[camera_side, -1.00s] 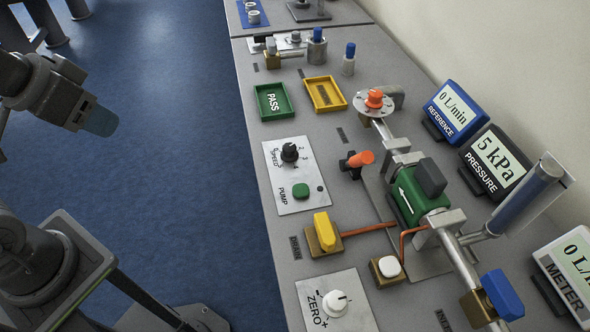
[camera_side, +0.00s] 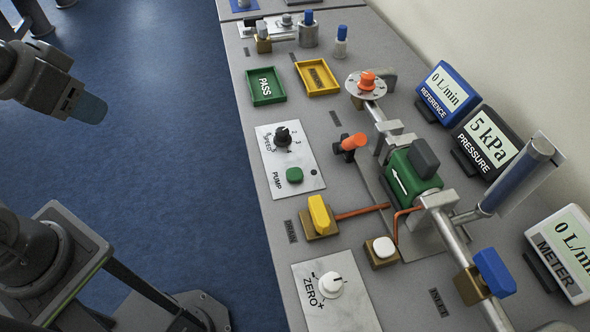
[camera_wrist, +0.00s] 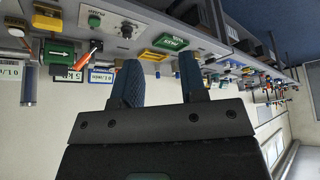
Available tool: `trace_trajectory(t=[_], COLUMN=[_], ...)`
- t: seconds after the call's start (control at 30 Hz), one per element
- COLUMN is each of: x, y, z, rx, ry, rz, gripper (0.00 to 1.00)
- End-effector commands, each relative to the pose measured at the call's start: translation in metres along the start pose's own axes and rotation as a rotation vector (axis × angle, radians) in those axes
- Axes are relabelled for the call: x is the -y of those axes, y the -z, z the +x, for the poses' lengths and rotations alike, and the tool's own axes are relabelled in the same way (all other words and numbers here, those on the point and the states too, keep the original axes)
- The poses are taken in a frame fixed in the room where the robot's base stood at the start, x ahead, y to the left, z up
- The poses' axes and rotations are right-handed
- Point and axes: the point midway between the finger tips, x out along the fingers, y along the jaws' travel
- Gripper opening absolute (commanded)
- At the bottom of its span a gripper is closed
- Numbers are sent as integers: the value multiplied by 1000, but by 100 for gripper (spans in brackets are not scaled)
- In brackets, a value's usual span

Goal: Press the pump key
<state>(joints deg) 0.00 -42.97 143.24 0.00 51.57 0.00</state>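The pump key is a green button (camera_side: 294,174) on a white panel (camera_side: 313,181) marked PUMP, below the black speed knob (camera_side: 283,137). The green button also shows in the wrist view (camera_wrist: 94,20), upper left. My gripper (camera_side: 90,108) is over the blue floor, left of the table and well apart from the button. In the wrist view my gripper (camera_wrist: 160,75) has its two blue fingers spread with nothing between them.
A yellow drain handle (camera_side: 319,213) stands just below the pump panel. An orange-handled valve (camera_side: 354,141) and the green pipe body (camera_side: 408,178) stand to its right. The pressure display (camera_side: 487,139) reads 5 kPa. The floor between my gripper and the table is clear.

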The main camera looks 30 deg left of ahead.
Motion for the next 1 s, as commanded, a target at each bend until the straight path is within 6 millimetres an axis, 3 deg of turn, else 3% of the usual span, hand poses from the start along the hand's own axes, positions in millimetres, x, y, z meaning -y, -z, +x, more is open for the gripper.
trace_trajectory(t=[0.4, 1.0], x=[0, 0], y=[0, 0], z=[0, 0], rx=[0, 0], ry=[0, 0], rz=[0, 0], gripper=[0, 0])
